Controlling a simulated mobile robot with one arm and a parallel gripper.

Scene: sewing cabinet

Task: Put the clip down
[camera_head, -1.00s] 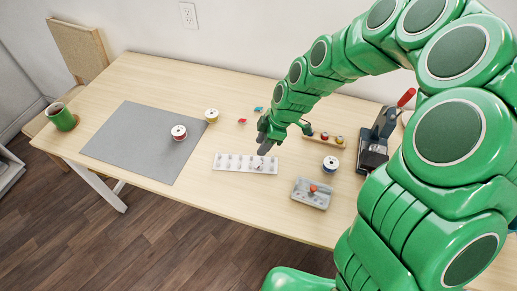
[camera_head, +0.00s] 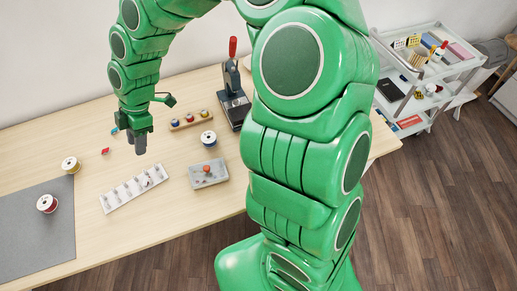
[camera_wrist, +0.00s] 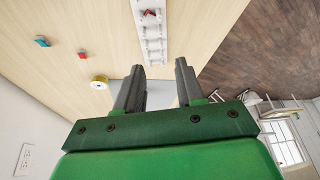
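My gripper (camera_head: 140,143) is raised above the table, behind the right end of a white strip (camera_head: 122,197). In the wrist view its two dark fingers (camera_wrist: 158,88) stand apart with nothing visible between them. The strip also shows in the wrist view (camera_wrist: 153,45), with a row of small fittings. A small reddish clip-like piece (camera_wrist: 149,13) sits on it there. Two other small clips lie loose on the table: a red one (camera_head: 105,151) and a teal-and-red one (camera_head: 115,131), partly beside my gripper. Both also appear at upper left in the wrist view.
A grey mat (camera_head: 40,235) and red (camera_head: 47,204) and yellow (camera_head: 71,165) thread spools are on the left. A white cart (camera_head: 425,75) is beyond.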

